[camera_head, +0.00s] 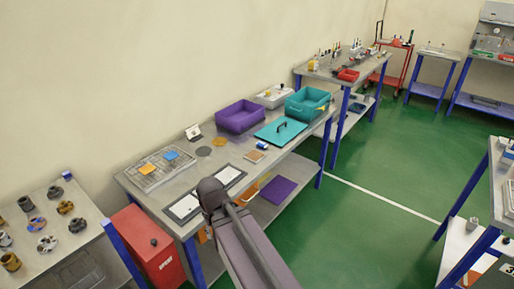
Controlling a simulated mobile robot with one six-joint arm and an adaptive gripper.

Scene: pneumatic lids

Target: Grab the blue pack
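A small flat blue pack (171,155) lies on a grey grid tray (138,177) at the left part of the long workbench. A flat orange pack (147,168) lies beside it on the same tray, a little to the left and apart from it. A small blue and white item (262,145) stands farther right on the bench. My arm shows at the bottom centre, in front of the bench. My gripper's fingers do not show in this view. Nothing covers the blue pack.
A purple bin (240,117), a teal bin (307,104) and a teal lid with a handle (281,132) stand farther right on the bench. Two black-framed white sheets (185,208) lie at its front edge. A red box (150,250) stands on the left.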

